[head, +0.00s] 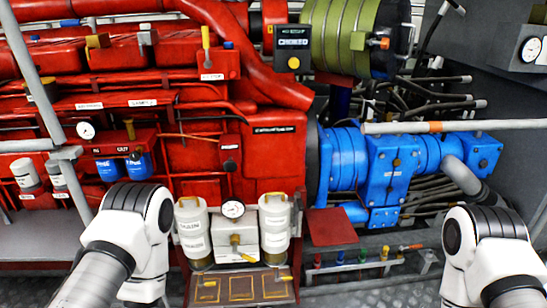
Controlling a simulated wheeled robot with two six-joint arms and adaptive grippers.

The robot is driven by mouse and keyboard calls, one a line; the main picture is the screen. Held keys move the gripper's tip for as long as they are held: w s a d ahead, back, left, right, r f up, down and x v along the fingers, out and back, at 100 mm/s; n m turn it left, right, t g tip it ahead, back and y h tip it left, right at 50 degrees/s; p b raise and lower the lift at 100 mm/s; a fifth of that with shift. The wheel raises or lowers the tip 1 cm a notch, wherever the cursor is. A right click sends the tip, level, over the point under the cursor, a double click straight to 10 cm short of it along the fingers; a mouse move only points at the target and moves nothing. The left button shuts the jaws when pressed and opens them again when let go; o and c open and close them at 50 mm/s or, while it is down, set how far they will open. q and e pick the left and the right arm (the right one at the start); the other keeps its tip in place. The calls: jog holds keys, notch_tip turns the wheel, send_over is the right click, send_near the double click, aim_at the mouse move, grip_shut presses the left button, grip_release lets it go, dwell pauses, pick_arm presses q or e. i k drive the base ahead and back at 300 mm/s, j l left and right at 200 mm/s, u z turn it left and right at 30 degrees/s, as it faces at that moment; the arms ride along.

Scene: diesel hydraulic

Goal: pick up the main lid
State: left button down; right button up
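Two white canisters stand low in the middle of the head view, the left canister (193,232) and the right canister (275,224). Each carries a printed label; the left one seems to read "MAIN", but the print is small. The left canister's top (187,201) is a pale cap with brass-coloured fittings, which may be the main lid. It appears seated on the canister. My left arm's white and black joint is left of the left canister, apart from it. My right arm is at the lower right. Neither gripper shows in the picture.
A gauge (233,209) and a white block (236,246) sit between the canisters. A brown tray (240,287) lies below. The red engine (205,140) rises behind, with a blue pump unit (385,165) and a red plate (331,227) to the right.

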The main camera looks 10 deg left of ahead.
aim_at(190, 214)
jog(key=u, duration=1.05)
